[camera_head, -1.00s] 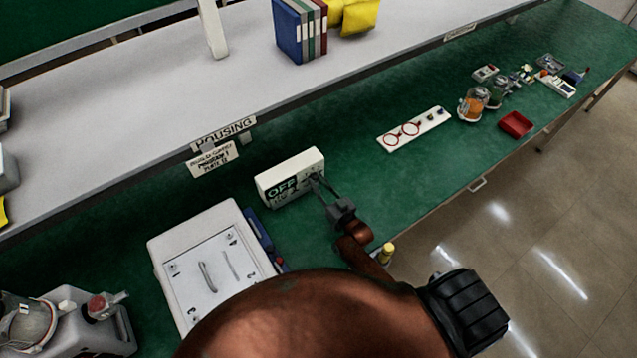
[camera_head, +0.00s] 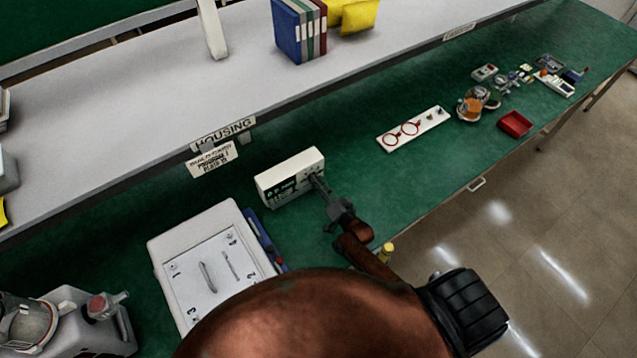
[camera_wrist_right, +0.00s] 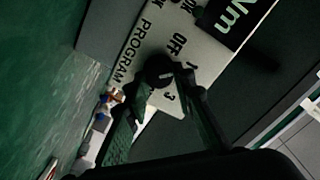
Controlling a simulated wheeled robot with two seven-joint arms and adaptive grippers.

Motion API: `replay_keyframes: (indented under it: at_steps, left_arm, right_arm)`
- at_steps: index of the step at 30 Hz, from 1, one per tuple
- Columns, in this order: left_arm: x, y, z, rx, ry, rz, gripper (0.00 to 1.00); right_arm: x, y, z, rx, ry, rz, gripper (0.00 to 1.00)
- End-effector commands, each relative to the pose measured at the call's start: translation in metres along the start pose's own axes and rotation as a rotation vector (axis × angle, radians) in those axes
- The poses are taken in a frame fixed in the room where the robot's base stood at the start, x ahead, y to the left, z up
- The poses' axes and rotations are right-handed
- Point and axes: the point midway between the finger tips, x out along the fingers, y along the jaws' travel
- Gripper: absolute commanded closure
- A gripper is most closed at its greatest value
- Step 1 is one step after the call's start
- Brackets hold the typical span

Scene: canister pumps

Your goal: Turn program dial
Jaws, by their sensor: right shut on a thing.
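The program dial (camera_wrist_right: 159,70) is a round black knob on the white front of a small control box (camera_head: 291,168). In the right wrist view the panel reads "PROGRAM" and "OFF", with a "3" near the knob. My right gripper (camera_head: 318,182) reaches the right end of the box front from below right. In the right wrist view its two fingers (camera_wrist_right: 165,88) are shut on the dial, one on each side. The box's dark display (camera_head: 281,193) is lit with small text. My left gripper is not in view.
A white plate fixture (camera_head: 212,270) with numbered marks stands left of my right arm. A white board with red rings (camera_head: 413,129), a red tray (camera_head: 515,124) and jars lie farther right. A grey shelf (camera_head: 120,110) runs behind the box.

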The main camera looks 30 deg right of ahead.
Motion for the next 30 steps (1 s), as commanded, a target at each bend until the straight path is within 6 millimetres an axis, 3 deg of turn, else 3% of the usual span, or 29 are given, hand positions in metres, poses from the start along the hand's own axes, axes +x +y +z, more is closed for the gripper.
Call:
replay_keyframes:
  at_steps: [15, 16, 23, 30]
  left_arm:
    - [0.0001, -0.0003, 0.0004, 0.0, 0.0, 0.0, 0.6]
    - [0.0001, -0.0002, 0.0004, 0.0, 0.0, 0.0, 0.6]
    - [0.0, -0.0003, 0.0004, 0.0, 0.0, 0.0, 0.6]
    - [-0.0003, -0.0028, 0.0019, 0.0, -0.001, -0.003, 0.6]
  right_arm:
    - [-0.0003, 0.0006, 0.0005, 0.02, -0.001, 0.001, 1.0]
    - [-0.0003, 0.0006, 0.0005, 0.02, -0.001, 0.001, 0.75]
    - [-0.0002, 0.0004, 0.0003, 0.019, -0.001, 0.001, 0.59]
    - [-0.0004, 0.0002, 0.0001, 0.019, 0.0, 0.0, 0.59]
